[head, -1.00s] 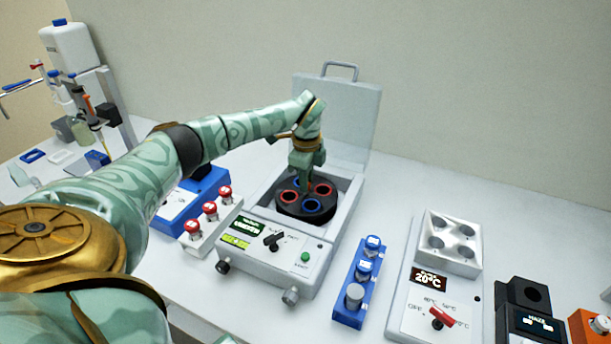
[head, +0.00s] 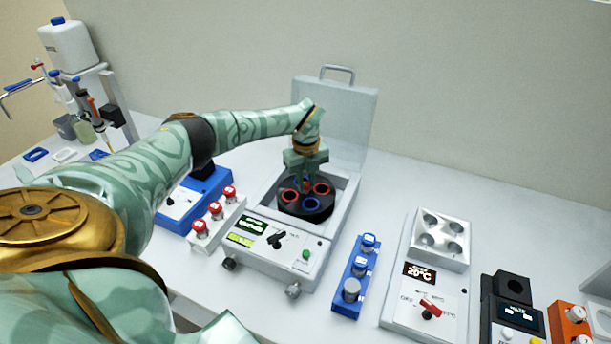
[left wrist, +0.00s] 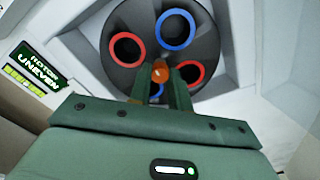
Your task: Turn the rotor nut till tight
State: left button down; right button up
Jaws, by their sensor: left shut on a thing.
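The black rotor (head: 290,207) sits in the open centrifuge (head: 262,250), with red-ringed and blue-ringed holes. It also shows in the left wrist view (left wrist: 140,20). The orange rotor nut (left wrist: 160,72) is at the rotor's centre. My left gripper (head: 306,186) points down over the rotor. Its fingers (left wrist: 161,80) are shut on the nut, one on each side. The fingers partly hide one blue ring and one red ring. The nut is hard to make out in the head view. My right gripper is not in view.
The centrifuge lid (head: 340,110) stands open behind the rotor. Its display (left wrist: 42,65) reads "ROTOR UNEVEN". A white rack of red-capped tubes (head: 215,225) is on the left, a blue rack (head: 352,285) on the right. A heating block (head: 440,240) stands farther right.

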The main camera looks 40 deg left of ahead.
pick_arm(q)
jog(key=shift+r+m+p, duration=0.15)
jog(key=shift+m+p, duration=0.7)
jog(key=shift+m, duration=1.95)
jog(key=shift+w+m+p, duration=0.1)
jog(key=shift+m+p, duration=0.3)
jog(key=shift+m, duration=6.4)
jog(key=c, duration=1.3)
grip_release()
